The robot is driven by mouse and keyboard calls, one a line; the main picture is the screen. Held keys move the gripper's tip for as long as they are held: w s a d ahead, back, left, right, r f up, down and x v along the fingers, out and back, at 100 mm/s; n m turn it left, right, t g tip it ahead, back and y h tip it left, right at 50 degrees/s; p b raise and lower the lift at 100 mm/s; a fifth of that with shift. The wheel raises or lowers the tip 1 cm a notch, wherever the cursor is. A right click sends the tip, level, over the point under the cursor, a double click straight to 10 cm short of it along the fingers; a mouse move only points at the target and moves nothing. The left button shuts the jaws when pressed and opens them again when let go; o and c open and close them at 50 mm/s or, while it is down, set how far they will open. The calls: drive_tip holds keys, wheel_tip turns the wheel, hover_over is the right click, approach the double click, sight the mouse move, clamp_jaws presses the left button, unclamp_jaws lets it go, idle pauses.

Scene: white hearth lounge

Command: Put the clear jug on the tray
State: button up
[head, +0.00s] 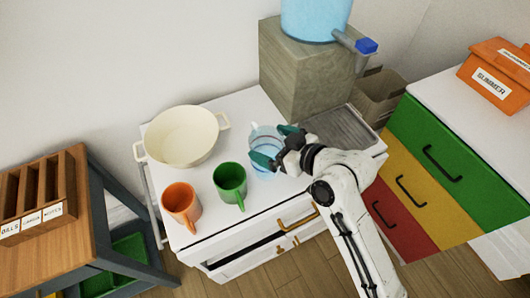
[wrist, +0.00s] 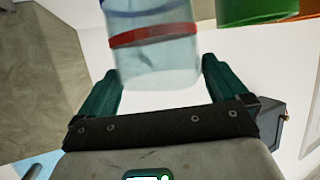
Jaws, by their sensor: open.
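The clear jug (head: 258,134) stands on the white cabinet top, right of the green mug, partly hidden by my gripper. In the wrist view the jug (wrist: 155,62) is see-through, with a red band and a blue band. My gripper (head: 274,146) is open at the jug, its teal fingers on either side. In the wrist view the gripper (wrist: 160,72) has the jug's near end between its fingertips, and I cannot tell whether they touch it. The grey ribbed tray (head: 345,127) lies at the right of the cabinet top, partly behind my arm, and looks empty.
A green mug (head: 230,180), an orange mug (head: 181,202) and a cream pot (head: 182,137) stand left of the jug. A stone block (head: 305,75) with a blue water container (head: 315,18) rises behind. A drawer unit (head: 440,165) is at the right.

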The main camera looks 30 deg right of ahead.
sight(255, 136)
drive_tip(key=x, duration=0.3)
drive_tip(key=shift+w, duration=0.15)
drive_tip(key=c, duration=1.3)
drive_tip(key=shift+c, duration=1)
drive_tip(key=shift+r, duration=0.1)
drive_tip(key=shift+r, duration=0.1)
